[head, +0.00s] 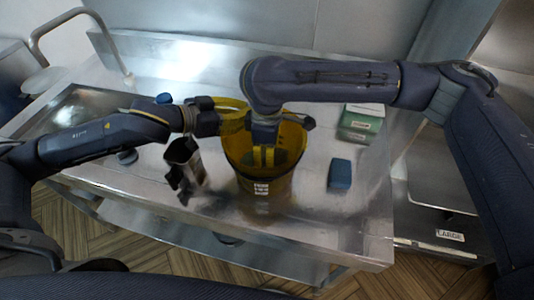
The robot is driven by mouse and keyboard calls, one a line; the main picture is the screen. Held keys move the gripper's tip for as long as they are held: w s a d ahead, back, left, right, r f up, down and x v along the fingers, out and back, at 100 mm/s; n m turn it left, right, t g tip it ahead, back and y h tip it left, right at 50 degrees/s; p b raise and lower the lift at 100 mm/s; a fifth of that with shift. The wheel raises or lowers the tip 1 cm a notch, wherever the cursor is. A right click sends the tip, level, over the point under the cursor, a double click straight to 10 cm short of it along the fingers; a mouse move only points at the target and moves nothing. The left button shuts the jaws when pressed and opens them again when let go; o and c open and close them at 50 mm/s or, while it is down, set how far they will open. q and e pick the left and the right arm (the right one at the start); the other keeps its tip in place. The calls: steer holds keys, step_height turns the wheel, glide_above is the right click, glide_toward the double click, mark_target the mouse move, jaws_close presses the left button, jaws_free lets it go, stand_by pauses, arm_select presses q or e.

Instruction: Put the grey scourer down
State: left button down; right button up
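I cannot make out a grey scourer for certain. My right gripper (263,157) points down inside a see-through amber tub (287,175). My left gripper (213,116) is at the tub's left rim. Its fingertips are not clear, and I cannot tell whether it touches the rim. A dark blue block (340,174) lies on the steel counter (310,205), right of the tub and apart from both grippers.
A dark metal container (183,160) stands left of the tub, below my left gripper. A green and white box (360,122) is at the back right. A sink basin (82,108) is at the left. Bare counter lies in front of the blue block.

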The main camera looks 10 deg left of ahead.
arm_select(q)
steer(key=shift+f, duration=0.1)
arm_select(e)
steer(key=shift+f, duration=0.5)
steer(key=o, duration=1)
step_height(320, 180, up, 13)
steer(key=shift+r, duration=0.1)
arm_select(q)
steer(key=c, duration=2.2)
jaws_free()
steer(key=c, duration=1.5)
jaws_free()
